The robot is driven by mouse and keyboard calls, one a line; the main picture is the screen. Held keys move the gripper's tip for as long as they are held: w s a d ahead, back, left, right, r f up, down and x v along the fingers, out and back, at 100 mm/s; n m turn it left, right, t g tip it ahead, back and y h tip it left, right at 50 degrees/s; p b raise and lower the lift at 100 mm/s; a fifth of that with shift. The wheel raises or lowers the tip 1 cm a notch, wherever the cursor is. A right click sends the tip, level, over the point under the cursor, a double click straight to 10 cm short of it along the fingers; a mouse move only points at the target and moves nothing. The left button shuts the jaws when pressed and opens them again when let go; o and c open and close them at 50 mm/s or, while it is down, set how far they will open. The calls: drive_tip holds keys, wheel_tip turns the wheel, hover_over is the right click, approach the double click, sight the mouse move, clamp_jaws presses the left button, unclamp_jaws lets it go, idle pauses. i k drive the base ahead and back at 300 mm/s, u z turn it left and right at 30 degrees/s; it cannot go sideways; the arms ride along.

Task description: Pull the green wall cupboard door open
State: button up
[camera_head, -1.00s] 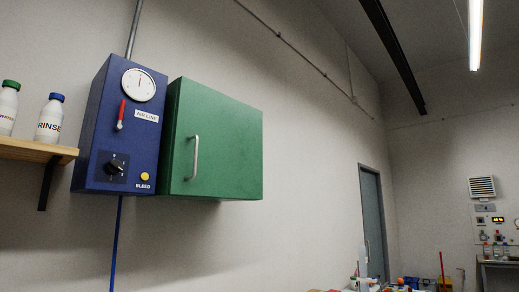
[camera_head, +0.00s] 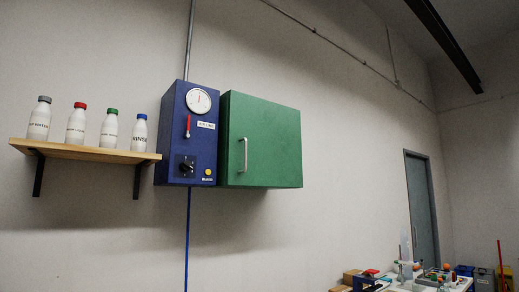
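The green wall cupboard (camera_head: 272,145) hangs on the wall right of the picture's middle. Its door looks shut. A light vertical bar handle (camera_head: 243,154) sits near the left edge of the front. My gripper is not in view, so its state does not show.
A blue air-line box (camera_head: 187,140) with a gauge, red lever and knob hangs close against the cupboard's left side. A wooden shelf (camera_head: 85,152) with several bottles is further left. A cluttered bench (camera_head: 410,286) stands low at right, near a grey door (camera_head: 421,210).

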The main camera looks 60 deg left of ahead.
sight(264, 138)
drive_tip(key=u, duration=0.5)
drive_tip(key=i, duration=1.1)
drive_tip(key=u, duration=0.65)
